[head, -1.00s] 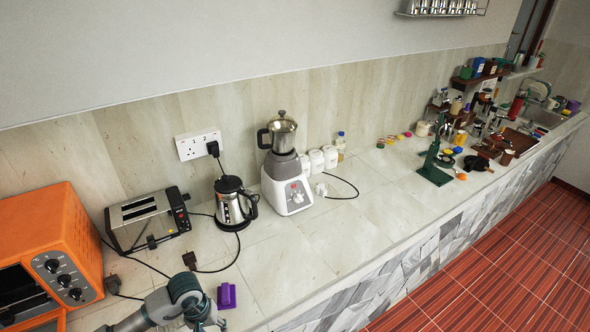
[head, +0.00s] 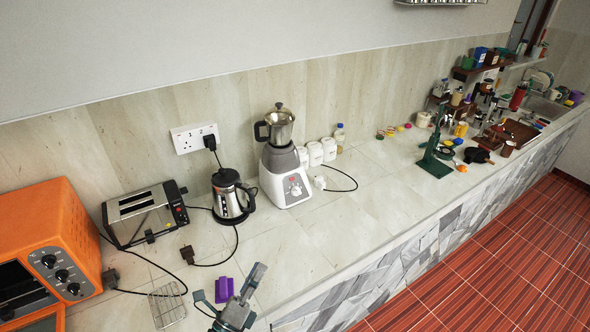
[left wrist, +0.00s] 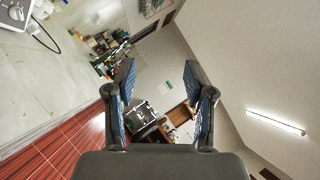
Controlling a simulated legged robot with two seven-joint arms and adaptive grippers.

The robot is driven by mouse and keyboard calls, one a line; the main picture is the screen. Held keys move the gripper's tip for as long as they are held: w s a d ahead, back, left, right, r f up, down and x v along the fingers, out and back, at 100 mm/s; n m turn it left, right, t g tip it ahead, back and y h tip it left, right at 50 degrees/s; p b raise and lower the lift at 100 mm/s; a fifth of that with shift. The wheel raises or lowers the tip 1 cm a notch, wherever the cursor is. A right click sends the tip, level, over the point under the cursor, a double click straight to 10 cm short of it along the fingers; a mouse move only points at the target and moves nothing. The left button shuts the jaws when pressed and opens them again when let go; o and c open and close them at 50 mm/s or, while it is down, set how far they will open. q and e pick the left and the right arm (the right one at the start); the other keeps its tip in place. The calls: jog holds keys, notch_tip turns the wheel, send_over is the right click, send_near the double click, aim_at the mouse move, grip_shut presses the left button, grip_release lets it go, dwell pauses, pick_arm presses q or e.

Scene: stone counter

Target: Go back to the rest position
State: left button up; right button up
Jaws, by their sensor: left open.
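My left gripper (head: 229,281) is at the bottom of the head view, low in the picture near the counter's front edge. Its two fingers are spread apart with nothing between them. The purple object (head: 224,290) shows behind the fingers; I cannot tell its exact distance from them. In the left wrist view the open gripper (left wrist: 160,82) frames only the far room, with blue-grey pads on both fingers. My right gripper is not in view.
The stone counter (head: 305,245) holds an orange oven (head: 50,240), toaster (head: 145,215), kettle (head: 230,195), blender (head: 285,175) and wire rack (head: 168,305). Cables lie between them. A green stand (head: 436,160) is farther right. The counter's middle is mostly clear.

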pick_arm(q)
jog(key=s+a+f+n+g+y, duration=0.1)
jog(key=a+f+n+g+y, duration=0.2)
jog(key=a+f+n+y, duration=0.45)
jog(key=s+a+f+n+g+y, duration=0.2)
jog(key=f+n+g+y, duration=0.15)
jog(key=f+n, duration=0.75)
jog(key=s+a+f+n+g, duration=0.1)
jog(key=s+f+n+g, duration=0.5)
jog(key=s, duration=0.4)
jog(key=s+a+f+n+g, duration=0.1)
jog(key=s+f+n+g, duration=0.25)
jog(key=s+f, duration=0.5)
notch_tip(320, 180, down, 26)
jog(key=s+g, duration=0.2)
jog(key=s+a+f, duration=0.2)
jog(key=s+f, duration=1.4)
jog(key=s, duration=0.1)
jog(key=shift+s+a+m+g+b, duration=0.35)
jog(key=shift+m+g+b, duration=0.05)
jog(key=shift+c, duration=1)
jog(key=shift+s, duration=0.1)
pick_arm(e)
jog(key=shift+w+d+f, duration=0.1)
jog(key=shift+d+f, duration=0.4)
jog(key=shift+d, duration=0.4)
